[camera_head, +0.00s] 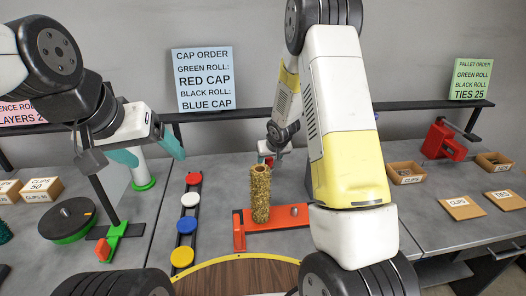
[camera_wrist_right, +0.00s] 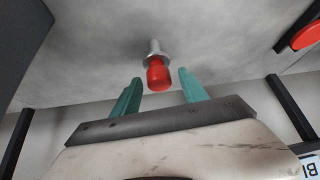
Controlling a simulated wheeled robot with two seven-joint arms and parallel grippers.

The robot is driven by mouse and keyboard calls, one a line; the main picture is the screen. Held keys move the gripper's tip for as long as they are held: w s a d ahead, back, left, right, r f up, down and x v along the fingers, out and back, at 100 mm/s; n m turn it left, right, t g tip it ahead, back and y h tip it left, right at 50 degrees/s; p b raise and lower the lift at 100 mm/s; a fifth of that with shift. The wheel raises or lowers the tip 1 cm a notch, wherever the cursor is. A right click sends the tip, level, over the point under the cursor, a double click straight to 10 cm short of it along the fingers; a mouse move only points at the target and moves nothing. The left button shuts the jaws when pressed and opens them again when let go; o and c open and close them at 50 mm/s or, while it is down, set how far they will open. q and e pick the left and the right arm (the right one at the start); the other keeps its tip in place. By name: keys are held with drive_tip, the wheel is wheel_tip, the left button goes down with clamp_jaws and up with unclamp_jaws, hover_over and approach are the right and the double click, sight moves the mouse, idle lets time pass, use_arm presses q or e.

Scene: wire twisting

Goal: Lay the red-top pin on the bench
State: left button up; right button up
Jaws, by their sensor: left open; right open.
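The red-top pin (camera_wrist_right: 158,75) shows in the right wrist view, red end towards my gripper and silver shank against the grey bench surface (camera_wrist_right: 100,60). It looks upright rather than lying flat. My right gripper (camera_wrist_right: 158,92) is open, its teal fingers either side of the red end with gaps showing. In the head view my right gripper (camera_head: 268,157) is at the back of the bench, small and partly hidden, with a bit of red beside it. My left gripper (camera_head: 147,151) is open and empty above the left part of the bench (camera_head: 330,222).
A rough tan roll (camera_head: 260,194) stands on a red fixture (camera_head: 284,218) in front of my right gripper. A rack of coloured caps (camera_head: 187,226) is left of it. A white and green post (camera_head: 143,178) stands below my left gripper. Boxes (camera_head: 405,172) are at right.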

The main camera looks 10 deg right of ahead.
drive_tip(key=s+d+r+m, duration=0.1)
drive_tip(key=s+r, duration=0.8)
drive_tip(key=r, duration=0.2)
drive_tip(key=s+d+r, duration=0.2)
drive_tip(key=s+r, duration=0.7)
drive_tip(key=r, duration=0.3)
drive_tip(key=s+a+r, duration=0.1)
drive_tip(key=s+r, duration=0.1)
drive_tip(key=s, duration=0.6)
drive_tip(key=s+a+r+y, duration=0.1)
drive_tip(key=s+r, duration=0.2)
drive_tip(key=s, duration=0.5)
drive_tip(key=shift+s+a+r, duration=0.15)
drive_tip(key=shift+s+a, duration=0.05)
drive_tip(key=shift+s, duration=0.05)
